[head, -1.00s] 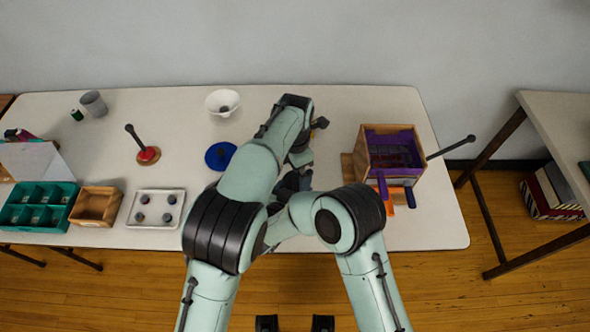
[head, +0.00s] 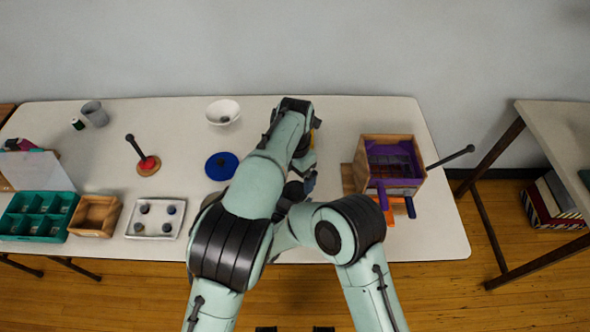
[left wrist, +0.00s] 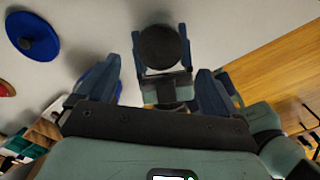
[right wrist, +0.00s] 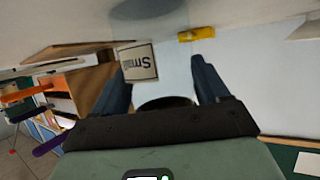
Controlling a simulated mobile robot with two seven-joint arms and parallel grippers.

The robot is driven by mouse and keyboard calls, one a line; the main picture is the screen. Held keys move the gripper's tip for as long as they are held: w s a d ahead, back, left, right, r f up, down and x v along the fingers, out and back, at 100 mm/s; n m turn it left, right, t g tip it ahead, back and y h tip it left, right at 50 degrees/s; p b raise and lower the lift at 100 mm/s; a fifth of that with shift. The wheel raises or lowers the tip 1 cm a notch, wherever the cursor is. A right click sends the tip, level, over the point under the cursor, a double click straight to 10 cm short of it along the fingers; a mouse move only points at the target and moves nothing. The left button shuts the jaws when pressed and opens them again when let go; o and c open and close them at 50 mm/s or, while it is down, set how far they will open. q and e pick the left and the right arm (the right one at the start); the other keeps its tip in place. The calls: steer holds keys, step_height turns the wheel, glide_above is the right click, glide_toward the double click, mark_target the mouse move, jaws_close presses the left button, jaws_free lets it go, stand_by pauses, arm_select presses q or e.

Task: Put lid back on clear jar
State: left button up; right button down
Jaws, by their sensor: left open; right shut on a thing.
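My right gripper (left wrist: 161,36) shows in the left wrist view, its fingers on either side of a dark round disc (left wrist: 164,48). It is shut on this disc, which also shows low between the fingers in the right wrist view (right wrist: 165,103). My left gripper (left wrist: 158,70) is open, facing the right gripper and the disc, with nothing clearly between its fingers. A "Small" label (right wrist: 139,62) appears upside down beside a right finger; what bears it is unclear. In the head view my arms cover this area.
A blue disc with a dark knob (head: 221,165) lies left of my arms. A white bowl (head: 222,112) stands behind it. A wooden box with purple inside (head: 392,141) stands right. A white tray (head: 138,230) is at the front left. The table (head: 70,155) has clear room at left.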

mark_target(295, 190)
arm_select(q)
step_height(295, 190, down, 7)
steer(key=shift+r, duration=0.2)
steer(key=c, duration=1.1)
steer(key=m, duration=0.3)
steer(key=o, duration=1.2)
steer(key=shift+r, duration=2.3)
